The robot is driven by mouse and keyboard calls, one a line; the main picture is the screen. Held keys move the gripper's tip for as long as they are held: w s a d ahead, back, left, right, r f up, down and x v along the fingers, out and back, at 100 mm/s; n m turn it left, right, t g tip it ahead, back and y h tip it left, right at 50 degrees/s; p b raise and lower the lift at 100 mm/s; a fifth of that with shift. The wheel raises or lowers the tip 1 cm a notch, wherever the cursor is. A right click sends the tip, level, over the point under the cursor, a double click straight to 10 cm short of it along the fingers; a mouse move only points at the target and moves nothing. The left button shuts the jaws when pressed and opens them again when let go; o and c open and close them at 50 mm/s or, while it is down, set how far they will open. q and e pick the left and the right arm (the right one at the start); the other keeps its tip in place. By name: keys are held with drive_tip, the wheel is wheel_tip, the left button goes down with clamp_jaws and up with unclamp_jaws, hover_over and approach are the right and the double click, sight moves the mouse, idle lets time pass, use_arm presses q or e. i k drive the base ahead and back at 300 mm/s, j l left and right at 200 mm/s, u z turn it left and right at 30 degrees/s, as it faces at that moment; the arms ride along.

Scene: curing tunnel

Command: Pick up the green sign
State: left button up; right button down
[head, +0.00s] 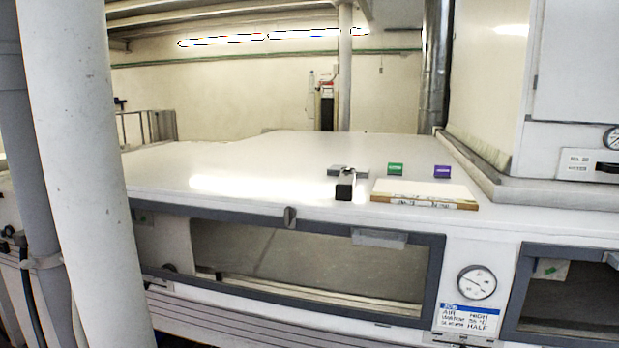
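A small green sign (395,169) stands on the white top of the machine, right of the middle of the head view. A small purple sign (442,171) stands to its right at about the same depth. Neither of my grippers is in the head view, and nothing touches the green sign.
A flat board with a pale top (425,189) lies in front of the signs. A black block (345,187) and a grey piece (341,169) sit to the left. A white housing (490,95) rises at right; a pale column (85,150) stands at left. The top's left is clear.

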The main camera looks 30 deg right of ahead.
sight(393, 168)
drive_tip(key=z, duration=1.2)
